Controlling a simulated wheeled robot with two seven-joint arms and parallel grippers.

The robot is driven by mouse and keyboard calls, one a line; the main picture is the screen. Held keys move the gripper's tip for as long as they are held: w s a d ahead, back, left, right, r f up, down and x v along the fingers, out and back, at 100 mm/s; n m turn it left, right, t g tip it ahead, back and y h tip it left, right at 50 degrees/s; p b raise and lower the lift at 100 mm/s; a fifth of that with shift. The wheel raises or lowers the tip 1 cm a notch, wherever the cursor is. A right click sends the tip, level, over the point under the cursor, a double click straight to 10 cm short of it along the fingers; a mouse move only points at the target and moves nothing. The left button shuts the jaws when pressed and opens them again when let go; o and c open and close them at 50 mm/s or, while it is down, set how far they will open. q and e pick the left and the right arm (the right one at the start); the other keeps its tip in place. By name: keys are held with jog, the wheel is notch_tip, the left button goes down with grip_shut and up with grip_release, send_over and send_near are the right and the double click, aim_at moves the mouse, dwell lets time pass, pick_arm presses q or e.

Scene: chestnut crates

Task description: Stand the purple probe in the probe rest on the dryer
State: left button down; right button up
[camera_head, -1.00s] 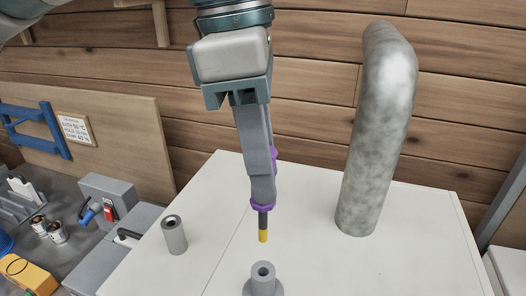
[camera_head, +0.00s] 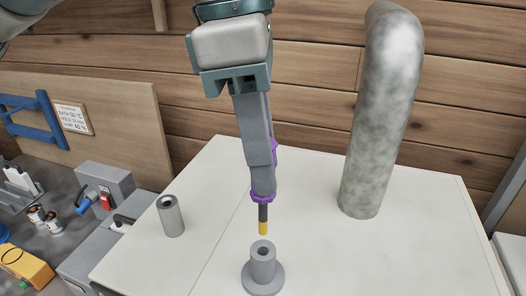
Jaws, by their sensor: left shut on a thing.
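My left gripper (camera_head: 262,180) is shut on the purple probe (camera_head: 262,197). The fingers hide most of the probe; a purple collar, a dark shaft and a yellow tip show below them. The probe points down, close to upright with a slight tilt. Its tip is just above the probe rest (camera_head: 263,272), a grey flanged tube with a dark hole in its top, and looks apart from it. The rest stands on the white top of the dryer (camera_head: 325,245). My right gripper is not in view.
A thick grey pipe (camera_head: 378,120) rises from the dryer to the right of my gripper. A separate grey hollow cylinder (camera_head: 171,217) stands on the top at left. A wooden wall (camera_head: 440,100) is behind. The top between rest and pipe is clear.

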aim_at(263, 233)
pick_arm(q)
jog(key=shift+f+b, duration=0.9)
jog(key=shift+f, duration=0.3)
jog(key=shift+b, duration=0.5)
dwell(0.6)
jog(key=shift+b, duration=0.3)
dwell(0.9)
jog(key=shift+f+b, duration=1.05)
jog(key=shift+f, duration=0.15)
jog(key=shift+f+b, duration=1.55)
jog(key=shift+f, duration=0.1)
jog(key=shift+f+b, duration=0.5)
jog(key=shift+f, duration=0.1)
